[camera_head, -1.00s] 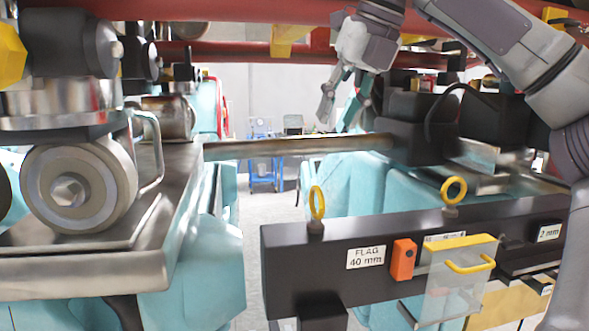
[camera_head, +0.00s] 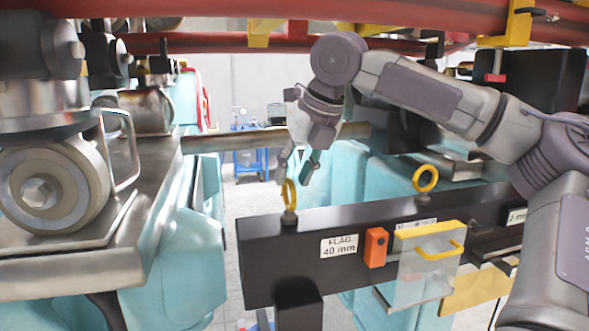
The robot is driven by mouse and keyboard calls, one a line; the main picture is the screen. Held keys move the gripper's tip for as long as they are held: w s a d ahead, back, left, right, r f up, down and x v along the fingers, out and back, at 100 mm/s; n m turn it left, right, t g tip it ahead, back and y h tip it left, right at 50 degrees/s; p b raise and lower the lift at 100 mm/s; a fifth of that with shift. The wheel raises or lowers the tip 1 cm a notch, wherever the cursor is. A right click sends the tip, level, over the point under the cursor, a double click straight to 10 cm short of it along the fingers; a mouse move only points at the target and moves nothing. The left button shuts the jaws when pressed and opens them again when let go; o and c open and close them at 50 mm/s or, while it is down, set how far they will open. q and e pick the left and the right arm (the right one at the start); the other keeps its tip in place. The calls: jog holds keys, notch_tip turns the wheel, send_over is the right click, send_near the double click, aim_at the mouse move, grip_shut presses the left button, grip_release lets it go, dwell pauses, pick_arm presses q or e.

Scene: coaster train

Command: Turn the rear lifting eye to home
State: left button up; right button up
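Two yellow lifting eyes stand on top of a black beam (camera_head: 300,262). The left one (camera_head: 289,195) is near the beam's left end, above the "FLAG 40 mm" label, and looks narrow, turned partly edge-on. The other lifting eye (camera_head: 425,179) is further right and shows more of its round face. I cannot tell from the view which one is called rear. My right gripper (camera_head: 293,178) points down just above the left eye, its two fingers apart and close to the ring's top. Whether they touch it is unclear. My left gripper is out of view.
An orange block (camera_head: 375,247) and a clear guard with a yellow handle (camera_head: 427,275) are on the beam's front. A large wheel (camera_head: 50,192) sits on a metal ledge at left. Red rails (camera_head: 240,22) cross overhead. A gap with open floor lies left of the beam.

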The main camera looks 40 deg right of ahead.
jog(key=shift+w, duration=0.1)
jog(key=shift+a, duration=0.15)
jog(key=shift+c, duration=0.5)
grip_shut()
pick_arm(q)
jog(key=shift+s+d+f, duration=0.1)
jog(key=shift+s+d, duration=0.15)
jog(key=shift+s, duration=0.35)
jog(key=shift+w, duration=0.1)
pick_arm(e)
jog(key=shift+m, duration=0.3)
